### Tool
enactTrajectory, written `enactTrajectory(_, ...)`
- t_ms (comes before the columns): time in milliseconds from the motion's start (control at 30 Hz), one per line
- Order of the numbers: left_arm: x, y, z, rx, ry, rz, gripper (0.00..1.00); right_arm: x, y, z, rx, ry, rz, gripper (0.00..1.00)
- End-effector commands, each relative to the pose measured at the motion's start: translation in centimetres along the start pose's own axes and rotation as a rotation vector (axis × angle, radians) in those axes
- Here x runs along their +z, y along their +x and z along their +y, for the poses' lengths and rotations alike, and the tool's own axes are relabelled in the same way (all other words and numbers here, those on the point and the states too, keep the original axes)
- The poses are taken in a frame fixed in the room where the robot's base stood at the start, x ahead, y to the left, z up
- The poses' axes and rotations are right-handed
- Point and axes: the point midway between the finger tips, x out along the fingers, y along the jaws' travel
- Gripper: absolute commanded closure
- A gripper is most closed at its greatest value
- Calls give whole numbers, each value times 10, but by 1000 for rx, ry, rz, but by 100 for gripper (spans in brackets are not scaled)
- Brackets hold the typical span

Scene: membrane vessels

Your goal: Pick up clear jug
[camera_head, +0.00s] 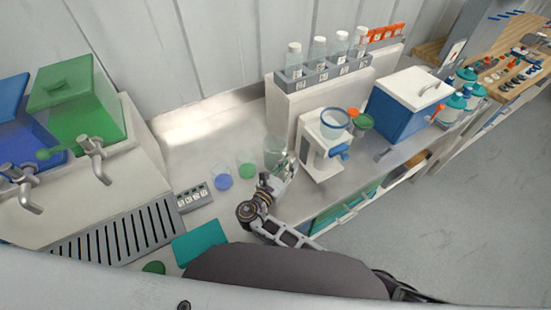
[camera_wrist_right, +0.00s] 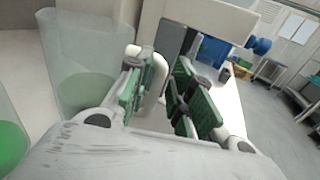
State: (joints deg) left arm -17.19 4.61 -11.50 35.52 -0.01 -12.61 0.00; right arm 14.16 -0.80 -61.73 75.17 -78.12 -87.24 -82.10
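The clear jug (camera_head: 276,152) stands upright on the counter, left of the white stand. In the right wrist view the clear jug (camera_wrist_right: 85,55) is large at the left, with a green tint low in it. A pale curved handle at its right side lies between the fingers of my right gripper (camera_wrist_right: 160,92). The fingers have green pads and stand apart, and I see no firm contact with the handle. In the head view the right gripper (camera_head: 280,182) is just in front of the jug, overlapping its lower part. My left gripper is not in view.
A blue-based cup (camera_head: 223,181) and a green-based cup (camera_head: 247,170) stand left of the jug. The white stand (camera_head: 322,150) with a clear bowl is close on the right. Several capped bottles (camera_head: 319,52) stand in a rack behind. The counter behind the cups is clear.

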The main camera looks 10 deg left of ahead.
Motion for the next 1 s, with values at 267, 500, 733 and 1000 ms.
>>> enactTrajectory(267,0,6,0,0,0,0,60,0,16,0,0,0,-1,77)
enactTrajectory(500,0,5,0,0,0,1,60,0,16,0,0,0,-1,77)
enactTrajectory(733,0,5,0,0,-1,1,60,0,16,0,0,0,-1,85)
enactTrajectory(1000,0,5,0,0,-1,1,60,0,15,0,0,0,-1,100)
